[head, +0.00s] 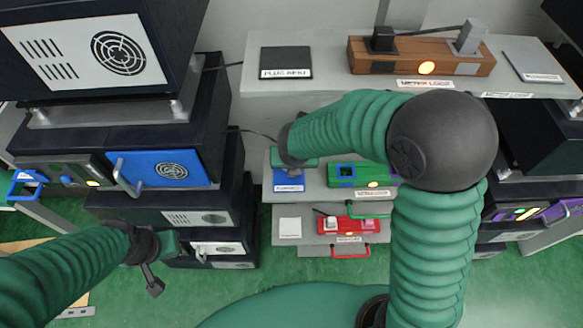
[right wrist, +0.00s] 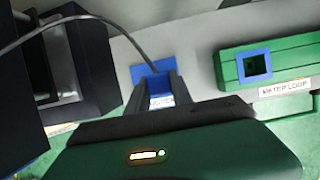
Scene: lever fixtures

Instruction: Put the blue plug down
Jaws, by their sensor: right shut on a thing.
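My right gripper (head: 290,171) reaches down over the blue pad (head: 287,182) on the middle shelf. In the right wrist view, my right gripper (right wrist: 153,92) is shut on the blue plug (right wrist: 160,82), with a thin dark cable running from it to the upper left. The plug is right over or on the blue pad (right wrist: 139,72); I cannot tell whether they touch. The gripper hides most of the plug in the head view. My left gripper (head: 153,284) hangs low at the left, away from the shelves; its jaw opening is unclear.
A green socket box (head: 346,175) with a blue-rimmed opening stands right of the pad. Below is a red box (head: 345,226). Above, the top shelf (head: 320,88) holds a dark pad (head: 286,61) and a wooden box (head: 420,58). Dark cabinets (head: 235,130) stand close at the left.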

